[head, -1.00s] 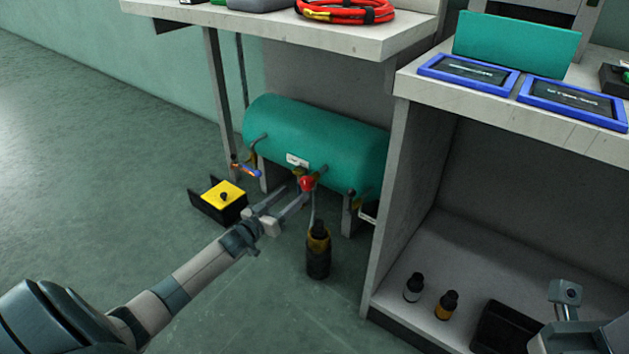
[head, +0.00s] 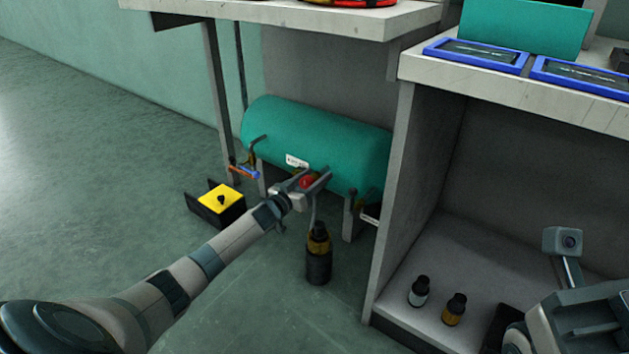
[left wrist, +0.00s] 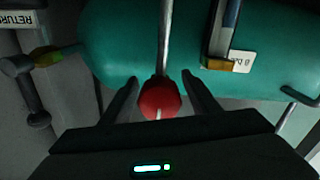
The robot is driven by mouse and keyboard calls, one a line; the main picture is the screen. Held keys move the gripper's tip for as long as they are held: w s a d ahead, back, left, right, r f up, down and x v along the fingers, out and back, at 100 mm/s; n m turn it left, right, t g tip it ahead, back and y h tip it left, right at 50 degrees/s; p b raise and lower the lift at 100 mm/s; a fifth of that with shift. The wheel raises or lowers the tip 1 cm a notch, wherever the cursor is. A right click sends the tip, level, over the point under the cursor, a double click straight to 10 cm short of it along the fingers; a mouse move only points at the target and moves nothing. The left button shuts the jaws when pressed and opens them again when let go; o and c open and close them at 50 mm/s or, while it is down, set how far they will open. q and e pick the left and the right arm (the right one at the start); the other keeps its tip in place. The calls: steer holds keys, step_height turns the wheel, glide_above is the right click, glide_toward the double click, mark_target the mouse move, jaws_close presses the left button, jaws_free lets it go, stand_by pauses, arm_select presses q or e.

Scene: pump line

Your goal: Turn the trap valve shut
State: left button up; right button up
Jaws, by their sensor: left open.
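The trap valve's red knob (head: 306,181) is at the front underside of the green tank (head: 315,145), below a small white label. In the left wrist view the red knob (left wrist: 160,98) sits between the fingers of my left gripper (left wrist: 160,85), with a visible gap on each side. In the head view my left gripper (head: 310,178) is open around the knob and partly hides it.
A dark bottle with an amber top (head: 318,260) stands on the floor just below the valve. A yellow-topped black box (head: 221,197) is left of the tank. An orange-and-blue lever (head: 243,172) is at the tank's left end. Two small bottles stand on the right cabinet's lower shelf (head: 400,305).

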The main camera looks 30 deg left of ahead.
arm_select(q)
steer(key=shift+w, duration=0.1)
steer(key=shift+c, duration=0.2)
steer(key=c, duration=1)
